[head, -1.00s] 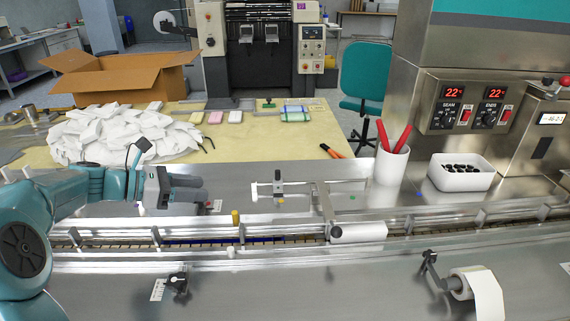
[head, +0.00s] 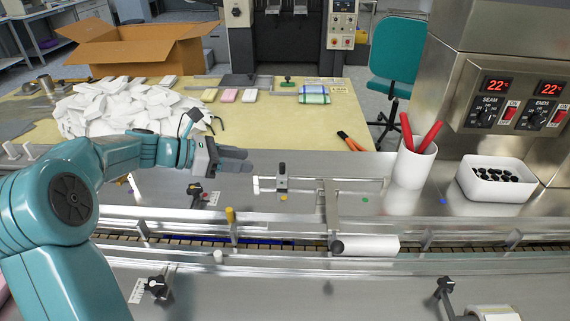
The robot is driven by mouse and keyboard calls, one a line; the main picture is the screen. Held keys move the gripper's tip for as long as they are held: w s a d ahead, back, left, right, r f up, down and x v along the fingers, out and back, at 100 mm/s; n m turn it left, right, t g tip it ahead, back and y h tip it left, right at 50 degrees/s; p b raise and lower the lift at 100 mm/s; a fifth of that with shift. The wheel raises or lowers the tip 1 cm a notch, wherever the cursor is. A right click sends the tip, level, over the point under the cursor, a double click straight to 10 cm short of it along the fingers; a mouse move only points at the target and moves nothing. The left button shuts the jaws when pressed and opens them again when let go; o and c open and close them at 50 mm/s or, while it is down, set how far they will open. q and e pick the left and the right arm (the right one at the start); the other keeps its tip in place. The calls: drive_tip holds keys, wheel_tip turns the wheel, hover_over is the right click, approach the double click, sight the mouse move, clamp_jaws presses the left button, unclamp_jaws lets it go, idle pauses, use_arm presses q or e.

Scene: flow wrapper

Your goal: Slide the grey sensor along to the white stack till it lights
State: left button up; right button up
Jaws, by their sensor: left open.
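The grey sensor (head: 282,176) is a small upright block on a thin horizontal rail behind the conveyor, with a yellow spot at its foot. No lit lamp can be made out on it. A white block (head: 370,245) lies in the conveyor lane, to the right of and nearer than the sensor; I cannot tell whether it is a stack. My left gripper (head: 248,160) is open, to the left of the sensor and slightly higher in the picture, apart from it. Its dark fingers point right. My right gripper is not in view.
A metal bracket (head: 331,215) crosses toward the lane right of the sensor. A yellow-topped post (head: 230,223) stands on the near left. A white cup (head: 413,167) with red-handled tools and a white bin (head: 495,179) stand at right. White packets (head: 120,105) are heaped at back left.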

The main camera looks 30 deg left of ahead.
sight(282, 164)
use_arm(q)
drive_tip(key=x, duration=1.1)
drive_tip(key=shift+w+d+b, duration=0.2)
drive_tip(key=shift+d+b, duration=0.05)
drive_tip(key=shift+b, duration=0.05)
